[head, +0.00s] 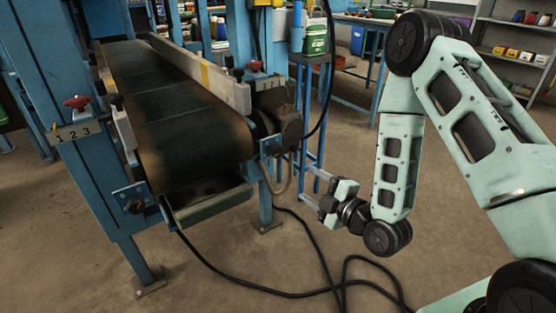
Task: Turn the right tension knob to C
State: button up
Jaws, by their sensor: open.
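The plate's marks are too small to read, and I cannot tell the knob's setting. A second red knob (76,103) sits at the left above a plate marked 1 2 3 (74,131). My gripper (304,184) is open and empty. It points left, well below and to the right of the right knob, touching nothing that I can see.
The dark conveyor belt (165,105) runs away between blue posts. A blue stand (308,110) with a green-and-white container (315,36) stands behind my gripper. Black cables (310,240) lie on the floor. Shelves (510,45) line the back right. Open floor lies in front.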

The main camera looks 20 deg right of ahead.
jog(key=d+f+t, duration=0.1)
jog(key=d, duration=0.1)
jog(key=b, duration=1)
send_near(279, 153)
jog(key=x, duration=0.9)
jog(key=shift+w, duration=0.2)
jog(key=shift+c, duration=0.4)
jog(key=c, duration=0.9)
